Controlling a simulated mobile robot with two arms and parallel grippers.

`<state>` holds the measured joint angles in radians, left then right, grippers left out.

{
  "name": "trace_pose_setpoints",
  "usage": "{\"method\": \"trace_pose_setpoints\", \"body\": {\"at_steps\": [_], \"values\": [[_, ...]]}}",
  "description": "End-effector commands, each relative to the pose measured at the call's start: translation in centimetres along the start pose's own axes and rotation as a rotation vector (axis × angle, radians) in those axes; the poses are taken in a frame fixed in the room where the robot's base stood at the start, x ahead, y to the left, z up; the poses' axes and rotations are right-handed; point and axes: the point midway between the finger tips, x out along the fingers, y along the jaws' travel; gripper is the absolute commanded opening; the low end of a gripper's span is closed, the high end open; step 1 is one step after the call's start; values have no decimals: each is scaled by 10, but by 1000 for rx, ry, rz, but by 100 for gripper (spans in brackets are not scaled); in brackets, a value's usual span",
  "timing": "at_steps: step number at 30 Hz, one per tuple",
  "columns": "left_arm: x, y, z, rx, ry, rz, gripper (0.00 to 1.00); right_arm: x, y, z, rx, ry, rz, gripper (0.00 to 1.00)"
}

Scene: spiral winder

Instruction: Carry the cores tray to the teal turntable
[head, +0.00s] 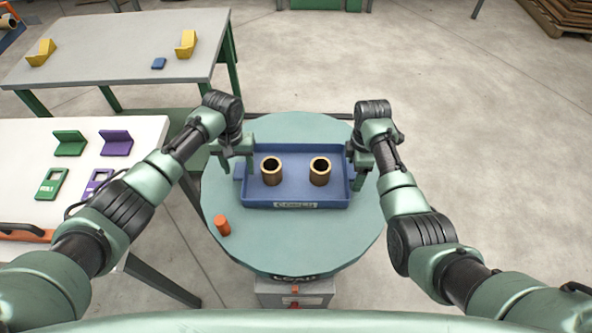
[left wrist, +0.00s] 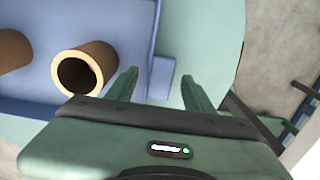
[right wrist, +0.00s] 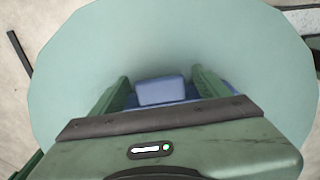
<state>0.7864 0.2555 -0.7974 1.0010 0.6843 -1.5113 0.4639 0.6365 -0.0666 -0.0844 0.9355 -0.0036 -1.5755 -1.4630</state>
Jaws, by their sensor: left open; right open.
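The blue cores tray (head: 297,187) sits on the teal turntable (head: 310,245) and looks flat on it. Two brown hollow cores (head: 271,171) (head: 320,171) stand upright inside it. My left gripper (head: 236,168) is open at the tray's left end, its fingers on either side of the tray's end tab (left wrist: 161,76) in the left wrist view. My right gripper (head: 360,168) is open at the right end, its fingers on either side of the other tab (right wrist: 160,90) in the right wrist view. I cannot tell whether any finger touches a tab.
An orange cylinder (head: 222,225) stands on the turntable's front left. A white table (head: 30,150) with green and purple parts is at left. A grey table (head: 125,50) with yellow brackets (head: 186,44) is behind it.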

Motion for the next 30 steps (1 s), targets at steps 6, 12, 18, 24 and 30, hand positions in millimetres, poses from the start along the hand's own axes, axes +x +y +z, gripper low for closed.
{"method": "trace_pose_setpoints", "body": {"at_steps": [6, 12, 18, 24, 30], "values": [[-24, 0, -1, 0, 5, 2, 52, 0, 0, 0, 0, 0, 0, 76], [-67, 0, -1, 0, 5, 1, 52, 0, 0, 0, 0, 0, 0, 76], [-102, 0, -1, 0, 3, 1, 52, 0, 0, 0, 0, 0, 0, 76], [-119, 0, 0, -1, 0, 0, 52, -2, 0, 0, 0, 0, 1, 76], [-120, 0, 0, -1, 0, 0, 52, -27, 1, 0, 0, 1, 5, 76]]}}
